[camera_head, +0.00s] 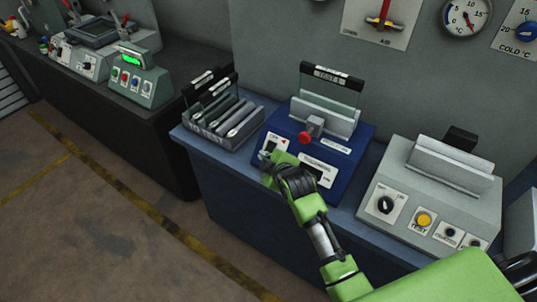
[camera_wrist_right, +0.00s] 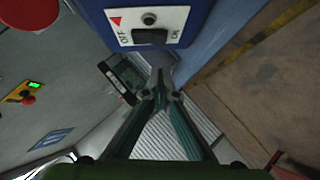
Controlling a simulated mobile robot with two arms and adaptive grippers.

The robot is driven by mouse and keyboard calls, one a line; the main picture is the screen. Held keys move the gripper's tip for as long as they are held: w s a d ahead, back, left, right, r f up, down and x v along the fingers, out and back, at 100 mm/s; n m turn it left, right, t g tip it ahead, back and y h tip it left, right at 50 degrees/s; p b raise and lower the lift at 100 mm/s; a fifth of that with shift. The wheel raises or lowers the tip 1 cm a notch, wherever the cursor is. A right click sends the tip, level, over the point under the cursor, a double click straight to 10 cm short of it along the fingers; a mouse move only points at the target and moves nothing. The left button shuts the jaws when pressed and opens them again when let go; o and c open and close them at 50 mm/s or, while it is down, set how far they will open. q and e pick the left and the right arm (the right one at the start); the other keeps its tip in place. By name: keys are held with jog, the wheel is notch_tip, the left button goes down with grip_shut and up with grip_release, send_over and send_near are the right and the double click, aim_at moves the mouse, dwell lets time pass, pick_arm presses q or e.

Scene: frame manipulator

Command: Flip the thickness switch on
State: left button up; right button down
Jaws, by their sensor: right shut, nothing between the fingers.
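A blue device (camera_head: 353,160) stands on the middle bench, with a glass plate marked TEST 1 (camera_head: 330,90) upright in its holder. Its white switch plate (camera_head: 272,143) is at the front left and partly hidden by my right gripper (camera_head: 272,168). In the right wrist view the switch plate (camera_wrist_right: 125,24) has OFF and ON labels, a black switch (camera_wrist_right: 151,36), a small metal knob and a red triangle beside OFF. My right gripper (camera_wrist_right: 160,88) is shut and empty, its fingertips close to the plate; contact cannot be told. My left gripper is out of view.
A red knob (camera_head: 304,136) is on the blue device. A rack of plates (camera_head: 225,117) stands to its left, and a grey device with a yellow button (camera_head: 424,219) to its right. Floor space lies front left.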

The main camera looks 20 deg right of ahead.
aim_at(270, 149)
jog(key=w+d+f, duration=0.1)
jog(key=w+d+f+p, duration=0.1)
jog(key=f, duration=0.1)
jog(key=shift+w+d+f, duration=0.1)
jog(key=shift+w, duration=0.2)
